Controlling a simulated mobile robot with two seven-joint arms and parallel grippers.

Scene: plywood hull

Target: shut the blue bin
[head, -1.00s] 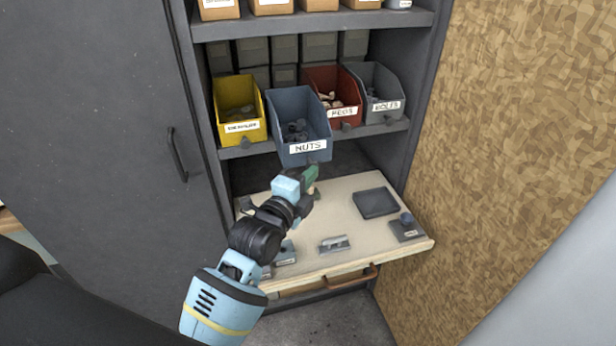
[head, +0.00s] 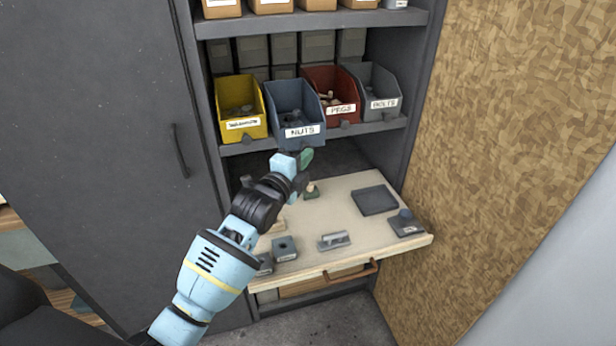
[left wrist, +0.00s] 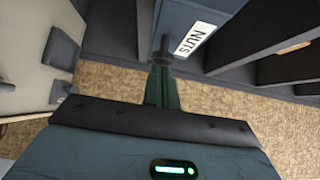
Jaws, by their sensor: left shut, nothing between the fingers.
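The blue bin (head: 294,112) labelled NUTS stands on the shelf between the yellow bin and the red bin, with small dark parts inside. Its front now lies close to level with the neighbouring bins, perhaps slightly forward. My left gripper (head: 306,158) is shut and empty, just below the bin's front. In the left wrist view the shut green fingertips (left wrist: 162,88) point at the dark knob (left wrist: 163,50) under the bin's front (left wrist: 190,15); they look touching or nearly so. My right gripper is not in view.
A yellow bin (head: 240,108), a red bin (head: 333,92) and a grey bin (head: 376,92) share the shelf (head: 385,126). Below, a pulled-out wooden board (head: 345,205) carries small parts and a dark tray (head: 375,200). A cabinet door (head: 100,150) stands at left, a chipboard wall (head: 520,130) at right.

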